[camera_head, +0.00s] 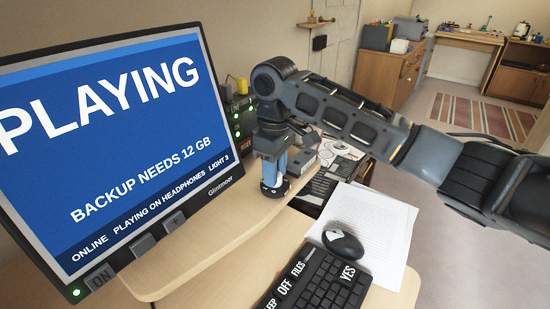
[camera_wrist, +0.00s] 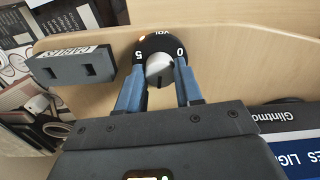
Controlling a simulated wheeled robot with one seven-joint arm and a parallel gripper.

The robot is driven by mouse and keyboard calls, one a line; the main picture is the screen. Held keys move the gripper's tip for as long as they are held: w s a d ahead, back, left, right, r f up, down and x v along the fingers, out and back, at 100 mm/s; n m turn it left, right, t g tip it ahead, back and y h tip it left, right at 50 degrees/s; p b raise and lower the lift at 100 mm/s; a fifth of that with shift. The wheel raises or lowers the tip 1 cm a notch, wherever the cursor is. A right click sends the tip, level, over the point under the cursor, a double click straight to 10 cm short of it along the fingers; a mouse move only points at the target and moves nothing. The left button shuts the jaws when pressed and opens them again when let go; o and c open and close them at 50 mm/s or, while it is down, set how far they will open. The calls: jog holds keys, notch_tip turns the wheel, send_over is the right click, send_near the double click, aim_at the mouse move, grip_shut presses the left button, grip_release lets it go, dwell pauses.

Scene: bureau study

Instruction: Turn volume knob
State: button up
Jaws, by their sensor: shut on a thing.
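The volume knob (camera_wrist: 159,70) is a grey knob on a round black dial base (camera_wrist: 157,43). The dial carries the letters "VOL" and the numbers 5 and 0, with a small orange light near the top. My gripper (camera_wrist: 160,82) reaches down with its two blue-grey fingers on either side of the knob and is shut on it. In the head view my gripper (camera_head: 274,182) points down at the dial base (camera_head: 275,188) on the wooden desk. The knob itself is hidden there behind the fingers.
A monitor (camera_head: 115,130) reading "PLAYING" stands left of my gripper. A keyboard (camera_head: 322,284), a mouse (camera_head: 343,245) and paper sheets (camera_head: 376,222) lie to the front right. A dark block labelled in white (camera_wrist: 75,66) sits beside the dial.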

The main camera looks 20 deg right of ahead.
jog(key=n+p, duration=0.3)
jog(key=n, duration=0.3)
jog(key=shift+r+p, duration=0.1)
jog(key=shift+p, duration=0.25)
jog(key=n+p, duration=0.2)
jog(key=n, duration=0.4)
jog(key=shift+n, duration=0.4)
jog(key=n, duration=0.6)
jog(key=shift+p, duration=0.4)
jog(key=n, duration=0.6)
jog(key=shift+n, duration=0.4)
jog(key=o, duration=1)
jog(key=shift+o, duration=0.2)
